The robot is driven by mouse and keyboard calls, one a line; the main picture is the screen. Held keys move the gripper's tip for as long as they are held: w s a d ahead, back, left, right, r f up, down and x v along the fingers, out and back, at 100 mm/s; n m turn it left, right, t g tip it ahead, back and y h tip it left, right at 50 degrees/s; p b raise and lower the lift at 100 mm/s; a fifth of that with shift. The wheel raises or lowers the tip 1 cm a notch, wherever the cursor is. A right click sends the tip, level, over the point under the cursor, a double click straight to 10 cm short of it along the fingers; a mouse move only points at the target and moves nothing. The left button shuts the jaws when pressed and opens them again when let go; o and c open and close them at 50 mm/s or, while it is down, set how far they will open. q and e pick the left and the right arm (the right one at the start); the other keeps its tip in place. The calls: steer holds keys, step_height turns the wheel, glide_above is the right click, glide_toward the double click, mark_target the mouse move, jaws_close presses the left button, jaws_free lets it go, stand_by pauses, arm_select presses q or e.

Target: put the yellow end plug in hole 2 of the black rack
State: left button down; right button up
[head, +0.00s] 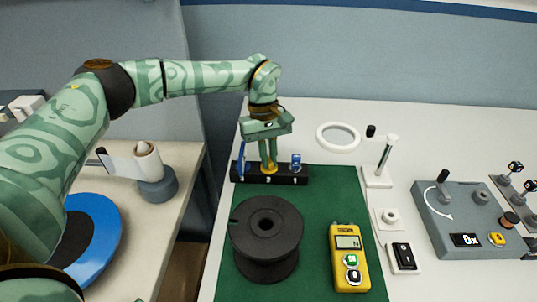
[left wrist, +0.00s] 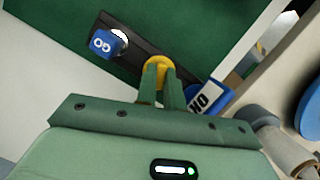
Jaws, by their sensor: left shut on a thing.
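The black rack (head: 288,180) lies across the back of the green mat. It also shows in the left wrist view (left wrist: 137,45). My left gripper (head: 268,160) points down over the middle of the rack. In the left wrist view its fingers (left wrist: 163,88) are shut on the yellow end plug (left wrist: 158,63). In the head view the yellow plug (head: 268,170) shows at the rack's top, between two blue pieces. I cannot tell how deep it sits in a hole. My right gripper is out of view.
A blue piece marked GO (left wrist: 103,42) and one marked OK (left wrist: 207,97) stand close on either side of my fingers. A black spool (head: 265,240) and a yellow meter (head: 348,258) are on the green mat (head: 312,215). A grey control box (head: 455,215) is at right.

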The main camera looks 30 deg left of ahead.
arm_select(q)
steer(key=shift+s+f, duration=0.1)
steer(key=shift+f, duration=0.1)
steer(key=c, duration=1.4)
jaws_free()
steer(key=shift+c, duration=0.2)
steer(key=p+v, duration=0.3)
steer(key=v, duration=1.3)
steer(key=shift+r, duration=0.2)
